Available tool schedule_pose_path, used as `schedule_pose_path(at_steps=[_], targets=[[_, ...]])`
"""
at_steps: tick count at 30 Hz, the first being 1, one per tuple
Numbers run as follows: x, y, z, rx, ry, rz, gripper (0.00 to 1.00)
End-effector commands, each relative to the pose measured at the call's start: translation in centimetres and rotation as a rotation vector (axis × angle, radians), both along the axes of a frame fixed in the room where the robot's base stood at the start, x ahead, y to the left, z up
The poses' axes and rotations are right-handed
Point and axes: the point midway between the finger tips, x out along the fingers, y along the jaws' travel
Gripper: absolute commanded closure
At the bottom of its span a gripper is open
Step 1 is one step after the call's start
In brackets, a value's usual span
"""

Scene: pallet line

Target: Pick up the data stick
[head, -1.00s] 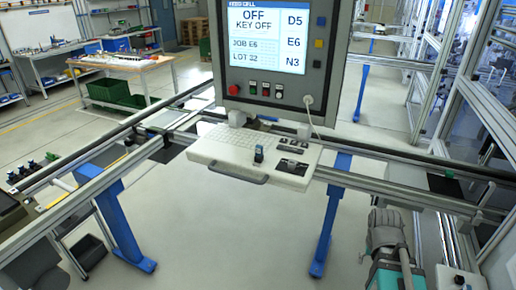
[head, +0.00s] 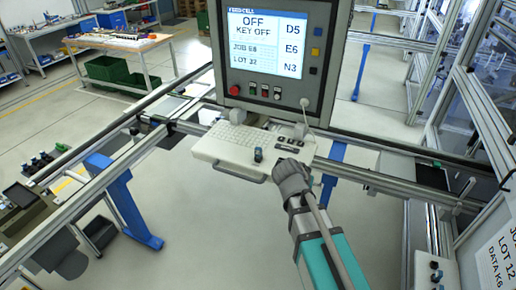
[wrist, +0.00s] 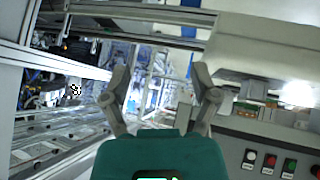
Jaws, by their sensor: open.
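A small dark upright piece with a bluish tint, likely the data stick (head: 258,155), stands on the white keyboard shelf (head: 205,150) under the control screen, near the shelf's front edge. In the head view my gripper (head: 290,176) is just right of and nearer than it, apart from it, and covers part of the shelf's right end. In the wrist view my gripper's two fingers (wrist: 163,92) are spread apart with nothing between them. The stick cannot be made out in the wrist view.
The control screen (head: 267,45) rises behind the shelf; its row of buttons (wrist: 270,163) shows at the wrist view's lower right. Dark slotted blocks (head: 290,142) sit on the shelf's right part. Metal rails (head: 380,183) run beside it. A sign (head: 497,262) stands at far right.

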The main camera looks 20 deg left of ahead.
Motion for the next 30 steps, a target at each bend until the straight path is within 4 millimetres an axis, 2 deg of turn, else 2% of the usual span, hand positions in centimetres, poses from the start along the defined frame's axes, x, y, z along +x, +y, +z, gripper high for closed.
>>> schedule_pose_path(at_steps=[1, 8, 12, 18, 24, 30], targets=[[0.0, 1.5, 0.4, 0.001, -0.032, 0.012, 0.23], [-0.4, 8.0, 2.8, 0.022, -0.196, 0.058, 0.23], [-1.3, 12.5, 4.5, 0.054, -0.303, 0.099, 0.23], [-3.1, 18.4, 6.6, 0.113, -0.433, 0.163, 0.23], [-4.5, 21.8, 7.9, 0.156, -0.506, 0.205, 0.23], [-4.9, 22.6, 8.2, 0.169, -0.526, 0.217, 0.23]])
